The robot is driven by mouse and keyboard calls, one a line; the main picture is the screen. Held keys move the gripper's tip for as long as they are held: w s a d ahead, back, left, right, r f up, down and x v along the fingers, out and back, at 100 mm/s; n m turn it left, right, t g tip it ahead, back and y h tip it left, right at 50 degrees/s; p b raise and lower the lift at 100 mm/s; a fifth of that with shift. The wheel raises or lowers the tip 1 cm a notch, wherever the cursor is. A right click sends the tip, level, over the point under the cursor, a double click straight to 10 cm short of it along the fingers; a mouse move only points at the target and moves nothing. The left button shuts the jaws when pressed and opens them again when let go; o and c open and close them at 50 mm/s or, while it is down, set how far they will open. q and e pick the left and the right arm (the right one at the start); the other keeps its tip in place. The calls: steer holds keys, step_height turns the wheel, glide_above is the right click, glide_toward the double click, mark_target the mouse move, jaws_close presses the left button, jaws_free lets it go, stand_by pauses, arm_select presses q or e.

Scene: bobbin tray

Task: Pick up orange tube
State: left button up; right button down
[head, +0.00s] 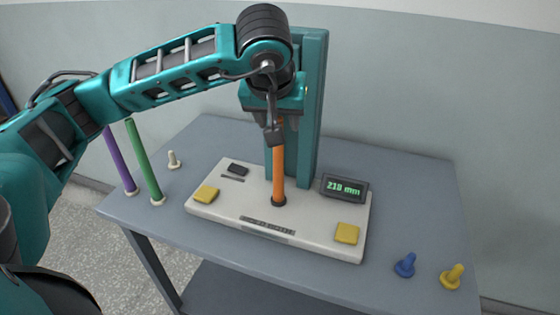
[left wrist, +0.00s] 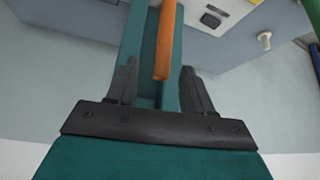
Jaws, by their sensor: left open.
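The orange tube (head: 278,175) stands upright in a dark socket on the white base (head: 300,236). Its upper part is hidden behind my left gripper in the head view. My left gripper (head: 275,130) is above the base, at the top of the tube, pointing down. In the left wrist view my left gripper (left wrist: 160,78) is open, and the orange tube (left wrist: 165,40) shows between its two fingers with a gap on each side. Its free end lies near the fingers. The tube still sits in its socket. My right gripper is not in view.
A teal column (head: 309,100) rises right behind the tube. A display (head: 344,187) reads 210 mm. Yellow pads (head: 346,233) sit on the base. Purple (head: 121,163) and green (head: 144,163) tubes stand at left. Blue (head: 405,265) and yellow (head: 452,277) pegs are at right.

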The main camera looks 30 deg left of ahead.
arm_select(q)
glide_above(278, 163)
steer(key=w+a, duration=0.1)
steer(key=w, duration=0.1)
step_height(278, 163, down, 6)
steer(key=shift+r, duration=0.15)
jaws_close()
stand_by(0.4)
